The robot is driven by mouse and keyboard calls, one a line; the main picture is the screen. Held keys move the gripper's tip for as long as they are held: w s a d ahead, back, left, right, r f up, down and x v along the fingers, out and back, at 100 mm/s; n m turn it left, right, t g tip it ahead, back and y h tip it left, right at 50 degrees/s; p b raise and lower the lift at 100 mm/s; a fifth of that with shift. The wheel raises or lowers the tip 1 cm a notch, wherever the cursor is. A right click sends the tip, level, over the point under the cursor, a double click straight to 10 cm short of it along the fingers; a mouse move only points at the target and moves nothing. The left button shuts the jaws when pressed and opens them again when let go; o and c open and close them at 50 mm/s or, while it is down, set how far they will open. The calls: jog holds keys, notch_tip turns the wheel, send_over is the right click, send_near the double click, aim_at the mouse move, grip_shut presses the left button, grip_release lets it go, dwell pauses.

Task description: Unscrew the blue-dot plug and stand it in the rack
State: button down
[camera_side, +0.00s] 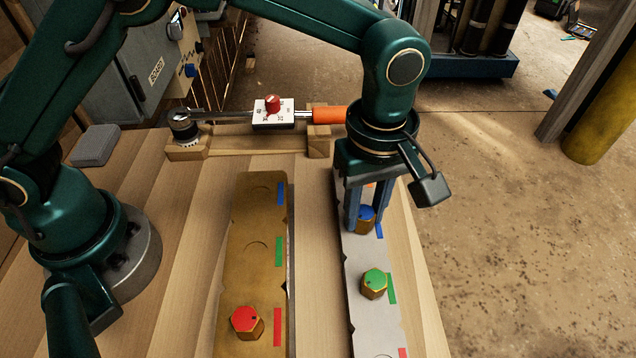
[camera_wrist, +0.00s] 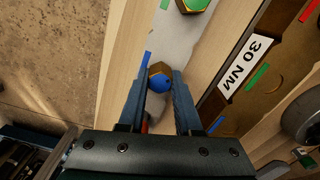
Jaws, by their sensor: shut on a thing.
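The blue-dot plug (camera_side: 366,216) is a brass hex plug with a blue top, at the far end of the grey metal block (camera_side: 353,262), beside a blue stripe. It also shows in the wrist view (camera_wrist: 160,77). My gripper (camera_side: 364,213) points down over the block, with its two fingers shut on the plug's sides. The fingers hide part of the plug, and I cannot tell whether its base is seated or raised. The brown rack (camera_side: 256,270) lies to the left, with blue, green and red stripes. Its blue and green places are empty.
A red-topped plug (camera_side: 247,322) stands at the rack's red stripe. A green-topped plug (camera_side: 375,283) sits in the block near my gripper. A torque wrench with an orange handle (camera_side: 329,115) lies on a wooden cradle behind. Bare table separates rack and block.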

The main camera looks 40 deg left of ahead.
jog(key=shift+f, duration=0.15)
jog(key=c, duration=0.5)
grip_release()
jog(key=shift+r, duration=2.5)
